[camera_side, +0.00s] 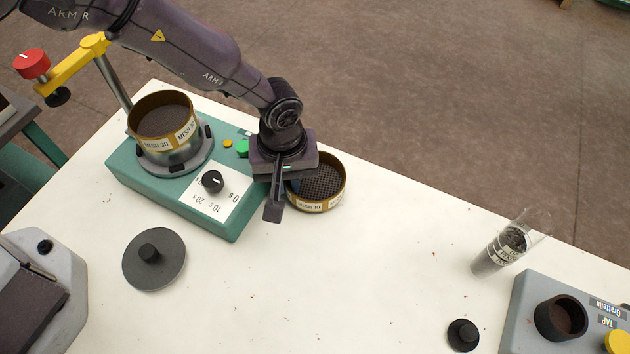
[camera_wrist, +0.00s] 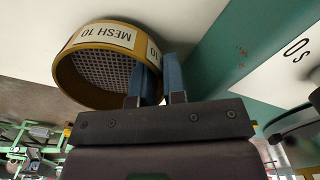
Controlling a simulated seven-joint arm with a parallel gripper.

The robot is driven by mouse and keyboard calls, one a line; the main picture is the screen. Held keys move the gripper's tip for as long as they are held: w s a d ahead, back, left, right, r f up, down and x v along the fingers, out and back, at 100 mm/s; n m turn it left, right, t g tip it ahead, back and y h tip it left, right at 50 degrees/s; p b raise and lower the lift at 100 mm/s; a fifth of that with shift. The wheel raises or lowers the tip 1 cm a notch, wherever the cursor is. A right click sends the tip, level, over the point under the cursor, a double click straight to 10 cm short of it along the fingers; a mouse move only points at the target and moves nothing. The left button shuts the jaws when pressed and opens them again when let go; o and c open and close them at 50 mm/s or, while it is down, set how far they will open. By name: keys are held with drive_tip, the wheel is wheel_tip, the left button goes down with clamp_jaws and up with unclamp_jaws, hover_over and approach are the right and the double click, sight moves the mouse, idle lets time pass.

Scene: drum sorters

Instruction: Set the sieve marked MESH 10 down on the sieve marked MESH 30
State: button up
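The MESH 10 sieve (camera_side: 332,202) is a round brass-coloured ring with dark mesh, to the right of the green shaker base. Its label reads clearly in the wrist view (camera_wrist: 105,35). The MESH 30 sieve (camera_side: 158,145) sits upright on the round holder of the shaker. My gripper (camera_side: 280,205) points down at the left side of the MESH 10 sieve. In the wrist view, its two blue fingers (camera_wrist: 155,80) are close together at the sieve's wall, seemingly one on each side. Whether they press on the wall is not clear, nor whether the sieve touches the table.
The green shaker base (camera_side: 130,178) carries a dial, a yellow clamp arm (camera_side: 75,65) and a red knob. A dark lid (camera_side: 165,270) lies on the white table. A glass cylinder (camera_side: 500,248), a black knobbed piece (camera_side: 463,334) and a grey device (camera_side: 520,310) stand at right. The middle is clear.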

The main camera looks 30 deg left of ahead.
clamp_jaws()
drive_tip(key=shift+r, duration=0.15)
drive_tip(key=shift+r, duration=0.6)
drive_tip(key=s+a+r, duration=0.1)
drive_tip(key=r, duration=0.1)
drive_tip(key=s+a+r, duration=0.1)
drive_tip(key=r, duration=0.2)
drive_tip(key=s+a+r, duration=0.1)
drive_tip(key=s+r, duration=0.1)
drive_tip(key=r, duration=0.1)
drive_tip(key=s+a+r, duration=0.3)
drive_tip(key=s+a, duration=0.2)
drive_tip(key=s, duration=0.2)
drive_tip(key=w+a+r+n, duration=0.2)
drive_tip(key=a+r+n, duration=0.7)
drive_tip(key=n, duration=0.3)
drive_tip(key=shift+w+a, duration=0.4)
drive_tip(key=shift+a, duration=0.4)
